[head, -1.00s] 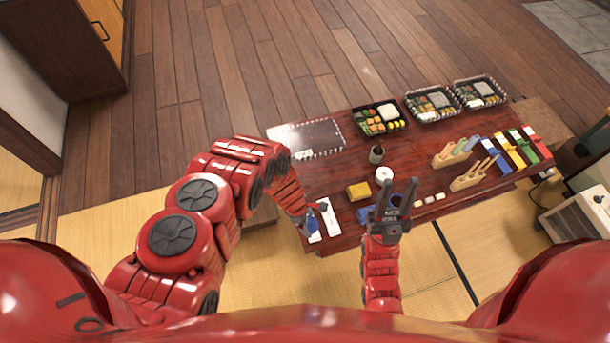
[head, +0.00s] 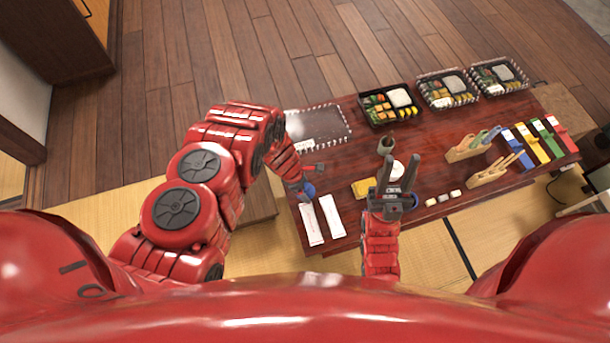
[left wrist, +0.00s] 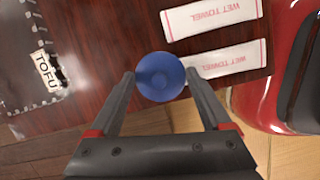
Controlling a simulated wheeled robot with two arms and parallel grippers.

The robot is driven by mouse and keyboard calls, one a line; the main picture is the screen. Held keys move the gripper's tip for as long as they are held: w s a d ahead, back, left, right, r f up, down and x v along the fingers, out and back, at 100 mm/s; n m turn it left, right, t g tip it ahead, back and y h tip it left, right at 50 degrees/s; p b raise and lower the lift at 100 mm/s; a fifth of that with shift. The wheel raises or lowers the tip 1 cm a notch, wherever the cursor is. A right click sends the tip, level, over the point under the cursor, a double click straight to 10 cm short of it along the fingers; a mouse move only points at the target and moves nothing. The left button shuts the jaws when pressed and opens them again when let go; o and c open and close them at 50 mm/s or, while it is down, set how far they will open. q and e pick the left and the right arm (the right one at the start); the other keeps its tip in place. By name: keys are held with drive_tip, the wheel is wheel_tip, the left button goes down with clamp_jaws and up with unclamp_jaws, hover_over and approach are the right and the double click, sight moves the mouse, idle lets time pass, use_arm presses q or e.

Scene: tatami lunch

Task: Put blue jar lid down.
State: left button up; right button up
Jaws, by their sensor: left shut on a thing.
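The blue jar lid (left wrist: 160,77) is a round blue disc between the two fingers of my left gripper (left wrist: 158,90). My left gripper is shut on it. In the head view the lid (head: 309,190) shows small and partly covered at the gripper, near the far ends of the wet towels. The wrist view shows the lid over the dark table, overlapping the end of one towel; its height above the table is hard to tell.
Two white wet towels (head: 312,226) (head: 332,217) lie at the table's near left. A clear tray (head: 330,121) lies beyond them. A yellow block (head: 364,188), a grey cup (head: 386,145) and wooden holders (head: 493,172) stand rightward. Bare table (head: 340,172) lies between the tray and the block.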

use_arm(q)
drive_tip(key=w+b, duration=0.2)
drive_tip(key=w+f+b, duration=0.1)
drive_tip(key=w+b, duration=0.1)
drive_tip(key=b, duration=0.1)
drive_tip(key=w+b, duration=0.2)
drive_tip(key=shift+w+f, duration=0.15)
drive_tip(key=shift+f, duration=0.15)
drive_tip(key=shift+w+d+r, duration=0.1)
drive_tip(key=shift+w+r, duration=0.25)
drive_tip(key=shift+w, duration=0.75)
drive_tip(key=shift+w+f, duration=0.15)
drive_tip(key=shift+w, duration=0.05)
wheel_tip(320, 180, down, 3)
drive_tip(key=shift+s+f+b, duration=0.1)
drive_tip(key=shift+b, duration=0.45)
drive_tip(key=o, duration=1.1)
drive_tip(key=shift+o, duration=0.2)
